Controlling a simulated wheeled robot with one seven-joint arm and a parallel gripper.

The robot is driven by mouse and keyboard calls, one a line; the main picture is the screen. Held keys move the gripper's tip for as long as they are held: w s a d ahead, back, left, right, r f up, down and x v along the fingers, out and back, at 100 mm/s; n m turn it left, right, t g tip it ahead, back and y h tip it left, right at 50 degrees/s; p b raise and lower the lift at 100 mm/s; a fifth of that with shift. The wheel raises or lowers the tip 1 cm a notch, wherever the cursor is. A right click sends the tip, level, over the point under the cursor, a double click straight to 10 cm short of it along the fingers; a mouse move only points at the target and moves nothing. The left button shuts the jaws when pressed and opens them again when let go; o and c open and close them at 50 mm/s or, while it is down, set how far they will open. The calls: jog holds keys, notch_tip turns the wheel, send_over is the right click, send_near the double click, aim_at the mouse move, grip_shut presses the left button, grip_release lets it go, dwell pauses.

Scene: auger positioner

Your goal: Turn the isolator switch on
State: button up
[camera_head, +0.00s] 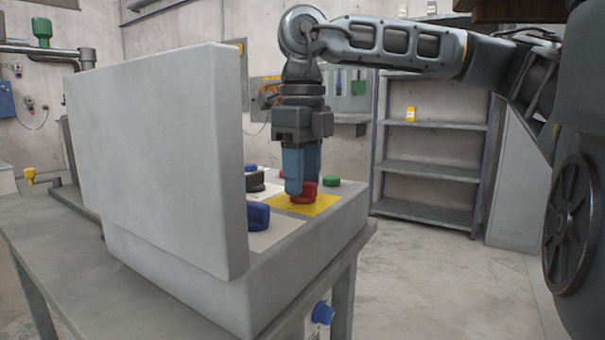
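A red knob (309,191) sits on a yellow plate (305,208) on top of the grey control box (330,228). It may be the isolator switch, but no label is readable. My gripper (301,182) points straight down over the red knob. Its two blue fingers are at the knob, the nearer one covering part of its left side. I cannot tell whether the fingers touch it or how far apart they are. A blue knob (258,216) and a black knob (255,182) are on the box to the left of my gripper.
A tall grey panel (165,150) hides much of the box's left side. A green button (332,180) is close to the right of my gripper. Metal shelves (430,165) stand behind; floor at right is clear.

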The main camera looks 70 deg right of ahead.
jog(key=shift+r+p, duration=2.35)
jog(key=shift+r, duration=1.55)
